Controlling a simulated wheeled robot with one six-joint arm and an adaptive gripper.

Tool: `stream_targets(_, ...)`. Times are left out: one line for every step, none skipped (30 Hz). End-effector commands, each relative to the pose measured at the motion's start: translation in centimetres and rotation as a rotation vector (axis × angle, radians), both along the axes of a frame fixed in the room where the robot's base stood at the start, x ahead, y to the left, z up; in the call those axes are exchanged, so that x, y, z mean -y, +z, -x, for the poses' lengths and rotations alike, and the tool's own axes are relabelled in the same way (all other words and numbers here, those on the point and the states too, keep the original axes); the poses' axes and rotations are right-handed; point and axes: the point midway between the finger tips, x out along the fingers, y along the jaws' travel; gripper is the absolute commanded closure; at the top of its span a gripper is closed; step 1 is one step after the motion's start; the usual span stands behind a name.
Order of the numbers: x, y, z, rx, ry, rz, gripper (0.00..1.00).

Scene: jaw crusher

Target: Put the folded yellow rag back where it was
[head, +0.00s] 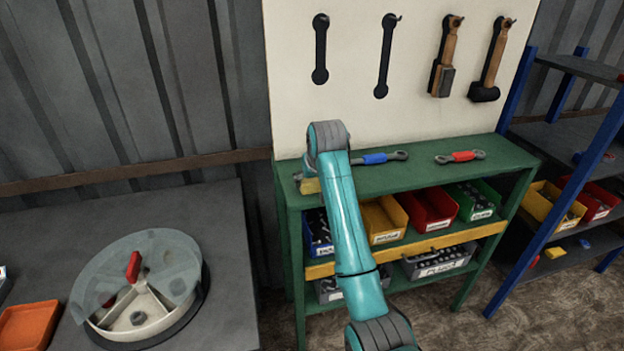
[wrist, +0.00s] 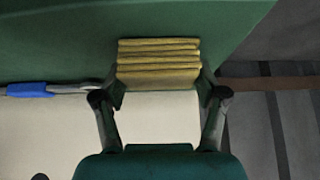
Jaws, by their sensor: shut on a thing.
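The folded yellow rag (wrist: 158,65) is a thick stack of layers between the fingertips of my gripper (wrist: 160,92) in the wrist view. My gripper is shut on it. In the head view a bit of the rag (head: 310,186) shows at the left end of the green bench top (head: 405,180), beside my teal arm. My arm hides most of the gripper there. I cannot tell whether the rag touches the bench top or is just above it.
A blue-handled wrench (head: 380,158) lies close right of my arm, and a red-handled wrench (head: 460,157) farther right. A white tool board (head: 345,110) rises behind. Coloured bins (head: 430,212) fill the shelf below. A grey table (head: 215,220) stands left.

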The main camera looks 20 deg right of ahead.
Motion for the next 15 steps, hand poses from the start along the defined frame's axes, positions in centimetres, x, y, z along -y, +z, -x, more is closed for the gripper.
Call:
stream_targets(0.0, 0.11, -0.02, 0.002, 0.0, 0.0, 0.56)
stream_targets(0.0, 0.11, -0.02, 0.002, 0.0, 0.0, 0.56)
stream_targets(0.0, 0.11, -0.02, 0.001, 0.0, 0.0, 0.56)
stream_targets(0.0, 0.11, -0.02, 0.001, 0.0, 0.0, 0.56)
stream_targets(0.0, 0.1, -0.02, 0.001, 0.0, 0.0, 0.56)
stream_targets(0.0, 0.02, -0.02, 0.001, 0.0, 0.0, 0.56)
stream_targets(0.0, -0.05, -0.02, 0.001, 0.0, 0.0, 0.56)
stream_targets(0.0, -0.13, -0.01, 0.001, 0.0, 0.0, 0.56)
stream_targets(0.0, -0.18, -0.02, 0.001, 0.0, 0.0, 0.26)
stream_targets(0.0, -0.14, -0.03, 0.002, 0.0, 0.0, 0.18)
stream_targets(0.0, -0.14, -0.03, 0.001, 0.0, 0.0, 0.11)
stream_targets(0.0, -0.14, -0.03, 0.001, 0.0, 0.0, 0.03)
stream_targets(0.0, -0.14, -0.03, 0.001, 0.0, 0.0, 0.03)
stream_targets(0.0, -0.14, -0.03, 0.001, 0.0, 0.0, 0.03)
stream_targets(0.0, -0.14, -0.03, 0.001, 0.0, 0.0, 0.03)
